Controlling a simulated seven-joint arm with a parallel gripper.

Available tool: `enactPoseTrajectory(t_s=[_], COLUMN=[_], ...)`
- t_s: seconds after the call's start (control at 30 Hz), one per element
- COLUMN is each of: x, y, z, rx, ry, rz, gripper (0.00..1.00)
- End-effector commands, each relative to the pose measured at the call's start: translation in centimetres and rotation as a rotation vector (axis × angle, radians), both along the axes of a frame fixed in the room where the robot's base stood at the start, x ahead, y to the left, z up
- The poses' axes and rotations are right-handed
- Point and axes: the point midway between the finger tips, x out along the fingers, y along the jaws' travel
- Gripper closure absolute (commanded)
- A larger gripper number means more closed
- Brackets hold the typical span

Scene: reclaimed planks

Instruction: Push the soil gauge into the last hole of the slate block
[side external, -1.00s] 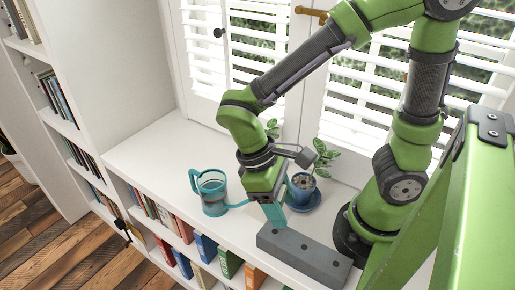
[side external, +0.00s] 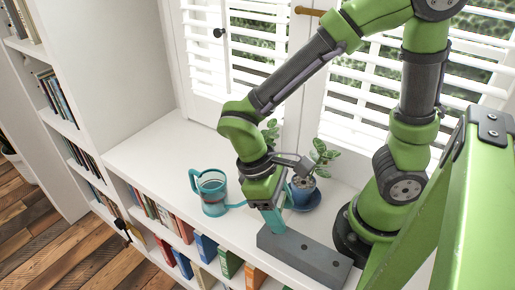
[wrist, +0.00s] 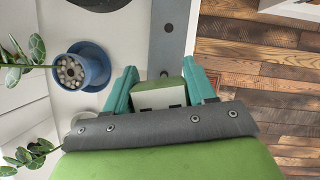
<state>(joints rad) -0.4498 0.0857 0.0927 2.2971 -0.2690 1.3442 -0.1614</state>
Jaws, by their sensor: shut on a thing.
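The slate block (side external: 312,260) is a long grey bar lying on the white shelf top, with small dark holes along its upper face. My gripper (side external: 276,226) is low over the block's left end in the side view. In the wrist view, its teal fingers (wrist: 159,90) are shut on the soil gauge (wrist: 160,96), which shows a green body and a pale face with dark marks. The gauge's lower end is hidden, so I cannot tell whether it is in a hole. One open hole of the block (wrist: 168,45) shows ahead of the fingers.
A blue plant pot (side external: 302,190) on a blue saucer stands close behind my gripper. Shuttered windows back the shelf top; books (side external: 206,247) fill the shelves below. The shelf top at the far left is clear.

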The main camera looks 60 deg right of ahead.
Motion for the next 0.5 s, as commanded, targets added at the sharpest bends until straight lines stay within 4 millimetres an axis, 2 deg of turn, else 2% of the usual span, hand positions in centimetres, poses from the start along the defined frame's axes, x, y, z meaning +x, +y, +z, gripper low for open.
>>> enactPoseTrajectory(t_s=[0.5], x=[0.0], y=[0.0], z=[-1.3], rx=[-0.001], ry=[0.002], rz=[0.0], gripper=[0.8])
